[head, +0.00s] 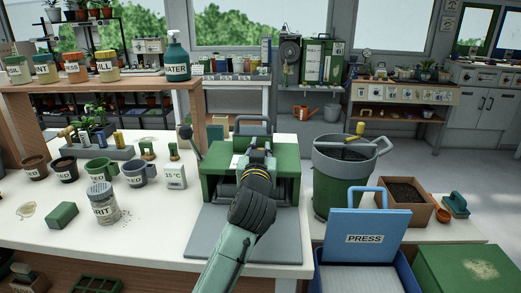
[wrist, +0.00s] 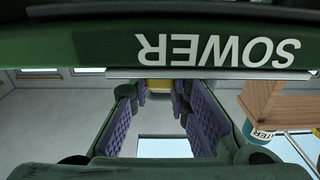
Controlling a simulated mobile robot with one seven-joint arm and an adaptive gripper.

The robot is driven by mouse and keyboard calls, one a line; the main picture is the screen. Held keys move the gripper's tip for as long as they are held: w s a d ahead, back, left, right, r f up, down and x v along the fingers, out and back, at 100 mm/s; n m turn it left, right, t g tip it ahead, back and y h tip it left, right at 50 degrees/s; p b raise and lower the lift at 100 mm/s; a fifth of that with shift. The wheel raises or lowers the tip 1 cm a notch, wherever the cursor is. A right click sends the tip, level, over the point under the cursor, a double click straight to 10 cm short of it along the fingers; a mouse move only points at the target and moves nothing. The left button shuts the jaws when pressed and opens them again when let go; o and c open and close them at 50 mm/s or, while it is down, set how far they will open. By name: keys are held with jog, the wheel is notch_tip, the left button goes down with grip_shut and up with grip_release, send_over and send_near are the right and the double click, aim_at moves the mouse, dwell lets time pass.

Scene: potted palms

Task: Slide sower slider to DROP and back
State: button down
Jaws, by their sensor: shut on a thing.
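The sower is a green box (head: 219,187) on a grey base at the middle of the white table in the head view. In the wrist view its green front (wrist: 80,45) fills the top, with the word SOWER upside down. My gripper (head: 258,152) reaches to the sower from the front. In the wrist view my gripper (wrist: 161,98) has its purple-padded fingers on both sides of a small yellow piece, seemingly the slider's handle (wrist: 159,85), and is shut on it. My arm and gripper hide the slider and any DROP mark in the head view.
A green bin (head: 333,190) stands close to the right, with a blue PRESS box (head: 364,238) in front of it. A raised wooden shelf (head: 100,85) lies behind.

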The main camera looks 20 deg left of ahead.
jog(key=shift+a, duration=0.1)
dwell(0.3)
jog(key=shift+s+a+b, duration=0.15)
jog(key=shift+s+a, duration=0.1)
jog(key=shift+a, duration=0.6)
jog(key=shift+s+a+b, duration=0.15)
jog(key=shift+s+a, duration=0.15)
jog(key=shift+a, duration=0.5)
jog(key=shift+s+a+b, duration=0.15)
jog(key=shift+s+a, duration=0.1)
jog(key=shift+a, duration=0.6)
jog(key=c, duration=1.5)
grip_release()
jog(key=shift+a, duration=0.1)
jog(key=v, duration=1.2)
jog(key=shift+r, duration=0.1)
